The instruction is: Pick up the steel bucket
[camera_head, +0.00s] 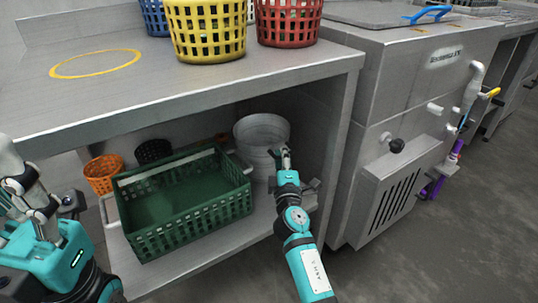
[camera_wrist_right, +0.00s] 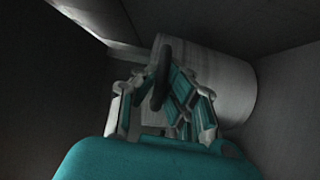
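The steel bucket (camera_head: 262,128) stands on the shelf under the counter, at its right end behind the green crate. My right gripper (camera_head: 280,154) is at the near side of the bucket, in front of its wall. In the right wrist view the pale bucket (camera_wrist_right: 215,85) looks tilted, and a dark bar (camera_wrist_right: 163,65), perhaps its handle grip, lies between the fingers (camera_wrist_right: 163,90). The fingertips are close to this bar; whether they clamp it is unclear. My left gripper is at the left edge, partly cut off, away from the bucket.
A green crate (camera_head: 195,222) fills the shelf left of the bucket. An orange basket (camera_head: 103,174) and a black basket (camera_head: 153,151) stand behind it. Yellow (camera_head: 207,32) and red (camera_head: 289,24) baskets stand on the counter above. The counter's edge overhangs the shelf; a steel cabinet (camera_head: 405,90) stands right.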

